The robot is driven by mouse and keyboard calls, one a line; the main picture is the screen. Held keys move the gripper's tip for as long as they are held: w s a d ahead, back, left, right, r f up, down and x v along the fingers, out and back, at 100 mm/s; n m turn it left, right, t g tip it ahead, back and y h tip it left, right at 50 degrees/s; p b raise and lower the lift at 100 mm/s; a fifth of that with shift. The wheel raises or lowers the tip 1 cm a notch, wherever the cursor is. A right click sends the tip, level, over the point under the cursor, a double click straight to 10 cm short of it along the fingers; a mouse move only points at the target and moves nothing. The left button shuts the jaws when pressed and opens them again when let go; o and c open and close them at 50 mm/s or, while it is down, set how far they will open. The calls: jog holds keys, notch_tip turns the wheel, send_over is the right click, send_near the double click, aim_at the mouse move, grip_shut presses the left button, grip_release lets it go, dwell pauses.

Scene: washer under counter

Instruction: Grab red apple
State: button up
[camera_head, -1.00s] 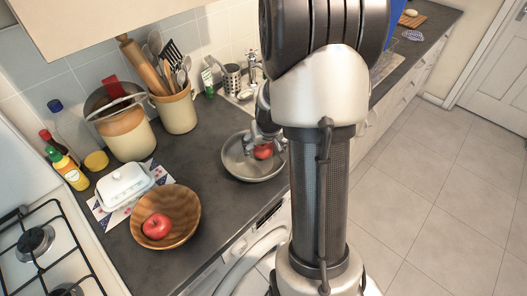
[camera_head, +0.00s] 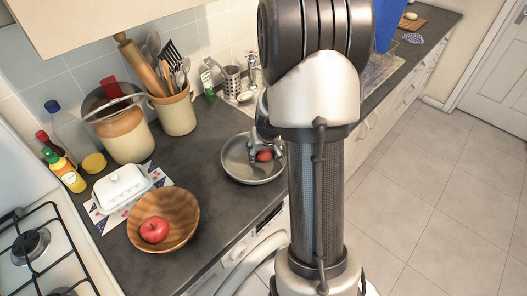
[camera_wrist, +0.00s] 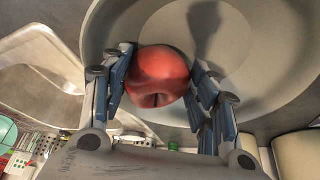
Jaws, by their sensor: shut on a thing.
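A red apple (camera_wrist: 157,77) sits between the two fingers of my gripper (camera_wrist: 160,82) in the wrist view, with a finger against each side. My gripper is shut on this apple. In the head view the apple (camera_head: 264,155) and my gripper (camera_head: 266,150) are over the grey pan (camera_head: 240,172) on the dark counter; the gripper partly hides the apple. I cannot tell whether the apple touches the pan's floor. A second red apple (camera_head: 154,230) lies in the wooden bowl (camera_head: 182,207), nearer the stove.
A white butter dish (camera_head: 122,187), a utensil crock (camera_head: 176,113) and a lidded jar (camera_head: 125,135) stand to the left of the pan. The sink (camera_head: 243,97) is behind it. Bare counter lies between bowl and pan. My arm hides part of the right counter.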

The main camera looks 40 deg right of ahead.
jog(key=c, duration=0.3)
